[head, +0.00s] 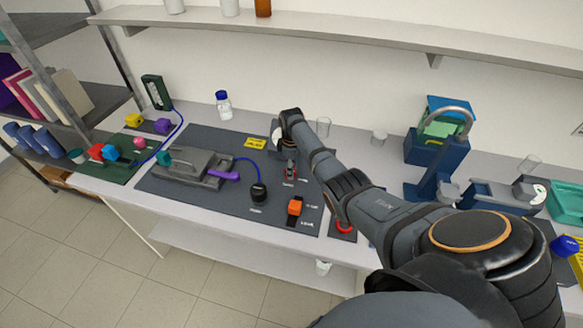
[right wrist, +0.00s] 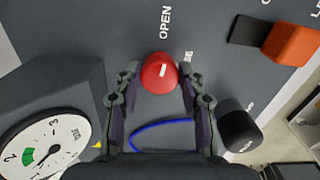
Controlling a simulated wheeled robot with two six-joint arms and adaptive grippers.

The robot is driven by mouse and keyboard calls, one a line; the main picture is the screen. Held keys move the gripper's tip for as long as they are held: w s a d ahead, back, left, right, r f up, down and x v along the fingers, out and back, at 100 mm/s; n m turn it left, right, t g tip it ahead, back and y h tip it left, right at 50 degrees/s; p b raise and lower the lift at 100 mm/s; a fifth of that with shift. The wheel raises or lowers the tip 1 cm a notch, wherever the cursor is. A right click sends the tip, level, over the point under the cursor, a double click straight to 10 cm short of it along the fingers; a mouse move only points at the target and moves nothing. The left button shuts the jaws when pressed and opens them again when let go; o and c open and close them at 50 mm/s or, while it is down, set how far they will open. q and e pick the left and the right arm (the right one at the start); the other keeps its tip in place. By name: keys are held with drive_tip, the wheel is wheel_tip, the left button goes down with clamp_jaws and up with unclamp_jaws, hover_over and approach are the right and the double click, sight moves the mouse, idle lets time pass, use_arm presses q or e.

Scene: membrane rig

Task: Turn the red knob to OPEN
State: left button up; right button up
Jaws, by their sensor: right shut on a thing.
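The red knob (right wrist: 159,74) stands on the dark panel in the right wrist view. A short white mark on its top runs roughly toward the white word OPEN (right wrist: 165,22), above it in that view. A second label beside the knob is partly hidden. My right gripper (right wrist: 159,84) is shut on the knob, one finger on each side. In the head view my right gripper (head: 290,163) points down onto the panel, and the knob is mostly hidden there. My left gripper is not in view.
A round gauge (right wrist: 40,148) with a green band is near the knob. A black knob (head: 258,192) and an orange block (head: 295,207) stand on the dark panel (head: 225,205). A grey rig with a purple lever (head: 225,175) is left of my right gripper. A shelf (head: 330,30) runs above.

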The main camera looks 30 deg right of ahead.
drive_tip(key=shift+n, duration=0.6)
drive_tip(key=o, duration=1.1)
drive_tip(key=shift+o, duration=0.2)
drive_tip(key=shift+w+r, duration=0.1)
drive_tip(key=shift+r, duration=0.2)
wheel_tip(320, 180, up, 12)
drive_tip(key=shift+f, duration=0.25)
